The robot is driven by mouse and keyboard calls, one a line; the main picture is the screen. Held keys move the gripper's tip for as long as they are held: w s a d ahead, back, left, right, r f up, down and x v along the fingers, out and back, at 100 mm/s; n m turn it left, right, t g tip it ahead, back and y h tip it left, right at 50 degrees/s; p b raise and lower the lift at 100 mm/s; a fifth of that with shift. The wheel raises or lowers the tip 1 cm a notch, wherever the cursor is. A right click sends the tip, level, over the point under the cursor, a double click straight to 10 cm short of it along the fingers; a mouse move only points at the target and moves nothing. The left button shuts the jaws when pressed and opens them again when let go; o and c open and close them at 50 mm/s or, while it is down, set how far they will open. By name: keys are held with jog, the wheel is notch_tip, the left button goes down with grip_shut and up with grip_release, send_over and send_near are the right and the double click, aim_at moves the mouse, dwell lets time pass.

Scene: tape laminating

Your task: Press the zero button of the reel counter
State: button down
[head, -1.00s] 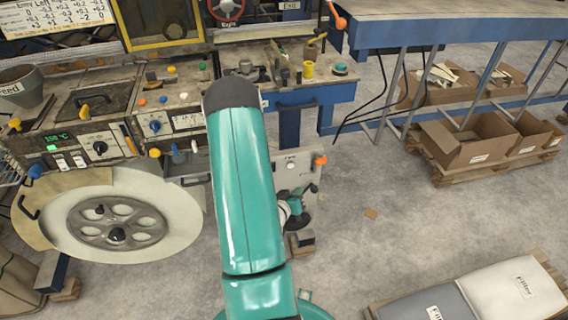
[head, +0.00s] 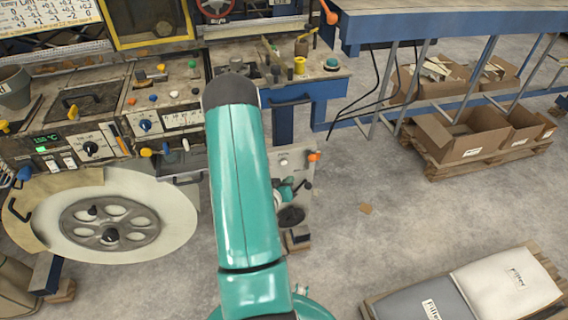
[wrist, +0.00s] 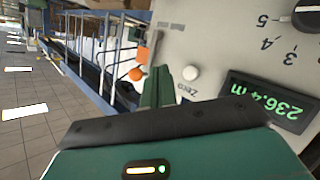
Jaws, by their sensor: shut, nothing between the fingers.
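The reel counter shows in the wrist view as a pale panel with a lit green display (wrist: 268,103) reading 236.4 m, upside down. Its round white zero button (wrist: 191,73) is beside the printed word "Zero". My gripper (wrist: 157,82) is shut and empty, its green fingers pointing toward the panel just left of the button. The button is uncovered, and I see no contact with it. In the head view the panel (head: 296,160) stands below the bench, with my gripper (head: 289,190) in front of its lower part, partly hidden by my arm.
An orange knob (wrist: 136,74) sticks out at the panel's edge, close to my fingers. A black dial (wrist: 307,14) is on the panel. A large reel (head: 112,222) stands to the left. Cardboard boxes (head: 462,140) sit on a pallet at right, with open floor between.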

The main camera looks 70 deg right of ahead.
jog(key=shift+w+d, duration=0.4)
jog(key=shift+d, duration=0.3)
jog(key=shift+w+d, duration=0.45)
jog(key=shift+d, duration=0.3)
jog(key=shift+w+d, duration=0.4)
jog(key=shift+d, duration=0.3)
dwell(0.4)
jog(key=shift+w+d, duration=0.25)
jog(key=shift+d, duration=0.1)
jog(key=shift+w+d, duration=0.25)
jog(key=shift+d, duration=0.2)
dwell(0.9)
jog(key=shift+a, duration=0.1)
jog(key=shift+s+a, duration=0.45)
jog(key=shift+a, duration=0.25)
jog(key=s+a, duration=0.1)
jog(key=a, duration=0.2)
jog(key=s+a, duration=0.1)
jog(key=shift+s+a, duration=0.15)
jog(key=shift+s, duration=0.15)
